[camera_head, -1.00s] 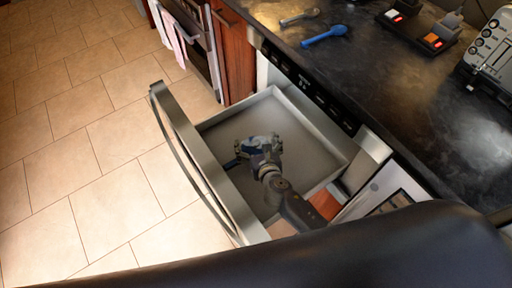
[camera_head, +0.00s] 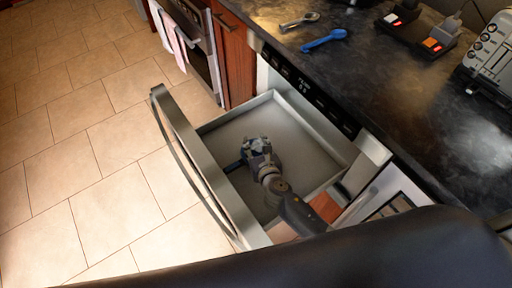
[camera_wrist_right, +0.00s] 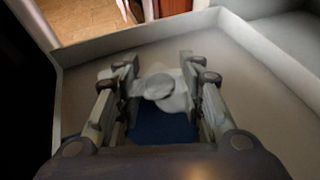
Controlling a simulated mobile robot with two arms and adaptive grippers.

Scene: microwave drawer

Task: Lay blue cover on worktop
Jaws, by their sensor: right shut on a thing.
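The blue cover (camera_wrist_right: 165,128) lies low in the open microwave drawer, dark blue between my right gripper's fingers in the wrist view, with a pale grey lump (camera_wrist_right: 160,88) at its far end. In the head view only a small blue edge (camera_head: 233,166) of it shows left of the gripper. My right gripper (camera_head: 257,146) is down inside the drawer, its fingers closed in on the cover; it also shows in the wrist view (camera_wrist_right: 165,92). The dark worktop (camera_head: 400,90) lies right of and above the drawer. My left gripper is not in view.
The drawer (camera_head: 310,150) is pulled out, its front panel (camera_head: 200,165) standing at left. A blue spoon-like utensil (camera_head: 324,41) and a metal one (camera_head: 300,21) lie on the worktop. A dark device with lit switches (camera_head: 428,40) and a toaster (camera_head: 488,58) stand farther right.

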